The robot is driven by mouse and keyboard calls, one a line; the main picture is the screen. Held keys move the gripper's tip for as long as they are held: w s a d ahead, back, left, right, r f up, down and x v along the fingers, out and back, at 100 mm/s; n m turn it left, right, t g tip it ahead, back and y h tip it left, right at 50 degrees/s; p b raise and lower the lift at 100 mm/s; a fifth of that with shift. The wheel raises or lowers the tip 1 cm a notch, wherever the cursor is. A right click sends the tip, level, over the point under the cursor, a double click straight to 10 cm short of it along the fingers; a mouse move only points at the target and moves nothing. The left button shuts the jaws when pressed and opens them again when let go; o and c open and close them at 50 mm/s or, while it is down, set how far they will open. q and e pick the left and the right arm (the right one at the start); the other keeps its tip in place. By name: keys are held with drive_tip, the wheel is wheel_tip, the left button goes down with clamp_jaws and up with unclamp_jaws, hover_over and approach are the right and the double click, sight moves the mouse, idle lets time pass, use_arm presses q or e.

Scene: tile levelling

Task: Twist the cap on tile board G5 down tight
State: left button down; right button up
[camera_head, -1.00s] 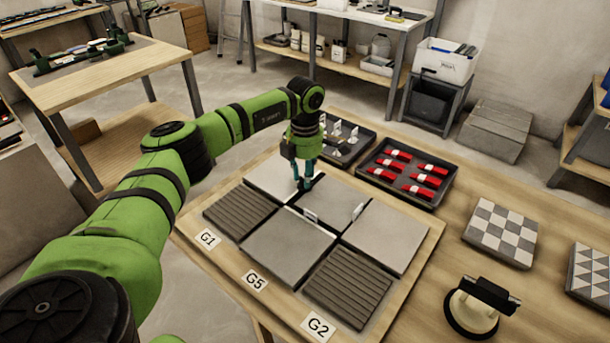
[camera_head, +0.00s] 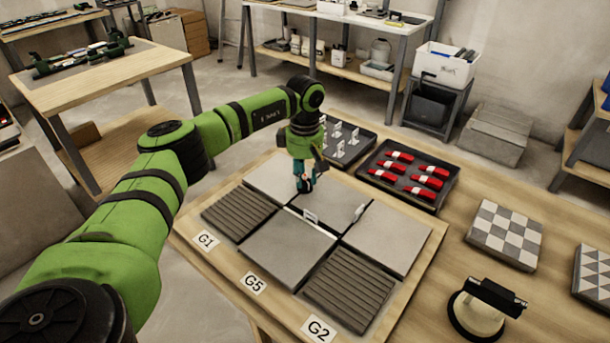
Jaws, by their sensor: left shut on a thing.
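My left gripper (camera_head: 304,187) points down at the joint between the back left tile (camera_head: 270,178) and the back middle tile (camera_head: 335,203). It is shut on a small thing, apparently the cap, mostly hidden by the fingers. My right gripper is not in view.
A black tray (camera_head: 428,202) of several red wedge-shaped pieces and a tray (camera_head: 362,156) of white clips stand behind the board. Checkered tiles (camera_head: 503,236) and a suction-cup lifter (camera_head: 480,310) lie to the right. The table between them is clear.

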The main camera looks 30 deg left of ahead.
use_arm(q)
drive_tip(key=m, duration=0.5)
drive_tip(key=shift+s+f, duration=0.1)
drive_tip(key=shift+m, duration=0.4)
drive_tip(key=c, duration=0.9)
unclamp_jaws()
drive_tip(key=shift+c, duration=0.2)
drive_tip(key=shift+r, duration=0.3)
wheel_tip(320, 180, up, 12)
drive_tip(key=shift+f, duration=0.2)
